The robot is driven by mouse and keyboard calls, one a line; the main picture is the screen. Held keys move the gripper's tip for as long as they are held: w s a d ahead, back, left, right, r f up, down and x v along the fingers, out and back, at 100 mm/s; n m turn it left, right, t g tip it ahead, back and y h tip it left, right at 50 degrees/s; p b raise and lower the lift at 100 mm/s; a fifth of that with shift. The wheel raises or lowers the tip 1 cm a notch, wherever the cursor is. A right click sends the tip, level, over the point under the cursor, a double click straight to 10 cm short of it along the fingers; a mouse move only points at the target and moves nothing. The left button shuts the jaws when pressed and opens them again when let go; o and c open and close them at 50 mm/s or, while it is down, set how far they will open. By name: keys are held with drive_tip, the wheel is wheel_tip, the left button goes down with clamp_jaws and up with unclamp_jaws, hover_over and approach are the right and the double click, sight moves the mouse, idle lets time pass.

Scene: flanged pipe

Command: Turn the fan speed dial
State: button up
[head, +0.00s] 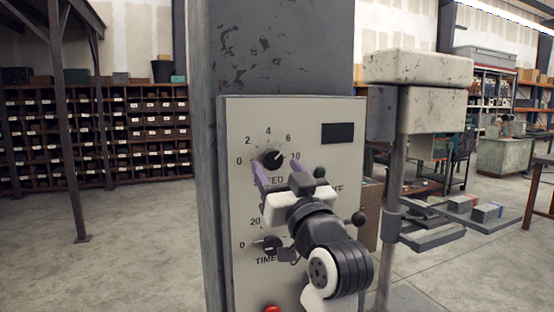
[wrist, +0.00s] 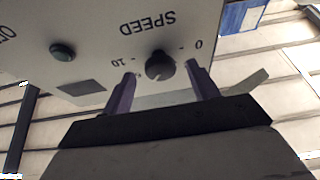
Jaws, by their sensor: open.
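The fan speed dial (head: 271,159) is a dark round knob on the upper left of the pale control panel (head: 240,205). Its scale runs from 0 to 10, with SPEED lettered below it. In the head view its light mark points to the upper right. My gripper (head: 276,172) is open in front of the panel, its purple fingers reaching towards the dial. In the wrist view, which is upside down, the dial (wrist: 159,66) lies between the spread fingertips of my gripper (wrist: 165,72). I cannot tell whether they touch it.
A timer knob (head: 271,245) sits lower on the panel, partly behind my arm. A dark rectangle (head: 338,133) is at the upper right, and a red button (head: 271,309) at the bottom. A post-mounted machine (head: 418,68) stands to the right. The floor at left is clear.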

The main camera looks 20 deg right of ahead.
drive_tip(key=shift+w+r, duration=0.25)
drive_tip(key=shift+w, duration=0.3)
drive_tip(key=c, duration=1)
